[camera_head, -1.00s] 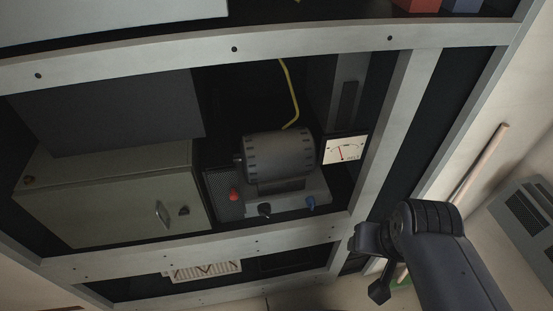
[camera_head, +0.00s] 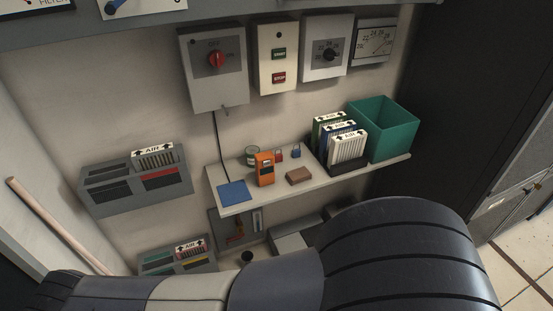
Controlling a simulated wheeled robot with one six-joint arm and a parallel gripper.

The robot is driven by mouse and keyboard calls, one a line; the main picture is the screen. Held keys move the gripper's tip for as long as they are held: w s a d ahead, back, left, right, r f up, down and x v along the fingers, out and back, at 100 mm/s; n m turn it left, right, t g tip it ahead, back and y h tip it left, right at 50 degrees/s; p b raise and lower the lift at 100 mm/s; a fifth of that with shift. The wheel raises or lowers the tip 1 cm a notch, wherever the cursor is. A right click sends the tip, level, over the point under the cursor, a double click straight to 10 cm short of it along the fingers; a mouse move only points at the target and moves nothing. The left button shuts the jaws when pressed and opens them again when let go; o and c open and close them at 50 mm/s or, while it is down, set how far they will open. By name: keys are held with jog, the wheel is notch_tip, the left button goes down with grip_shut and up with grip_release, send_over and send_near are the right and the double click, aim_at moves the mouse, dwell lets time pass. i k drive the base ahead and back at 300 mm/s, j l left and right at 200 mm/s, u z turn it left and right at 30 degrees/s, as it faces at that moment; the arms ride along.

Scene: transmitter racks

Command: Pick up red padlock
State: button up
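A small red padlock (camera_head: 279,155) stands on the pale wall shelf (camera_head: 240,206), toward its back. A blue padlock (camera_head: 296,151) is just to its right. An orange handheld device (camera_head: 264,169) stands in front of the red padlock and to its left, close to it. A brown block (camera_head: 299,176) lies in front of the padlocks. My arm crosses the bottom of the view, below and in front of the shelf. My gripper is not in view, so its state is hidden.
A can (camera_head: 252,154) and a blue mat (camera_head: 237,191) are on the shelf's left. Upright air filters (camera_head: 347,149) and a green bin (camera_head: 387,130) fill its right. Control boxes (camera_head: 213,66) hang above. A filter holder (camera_head: 138,186) is on the wall at left.

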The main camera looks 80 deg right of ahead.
aim_at(278, 158)
jog(key=z, duration=2.95)
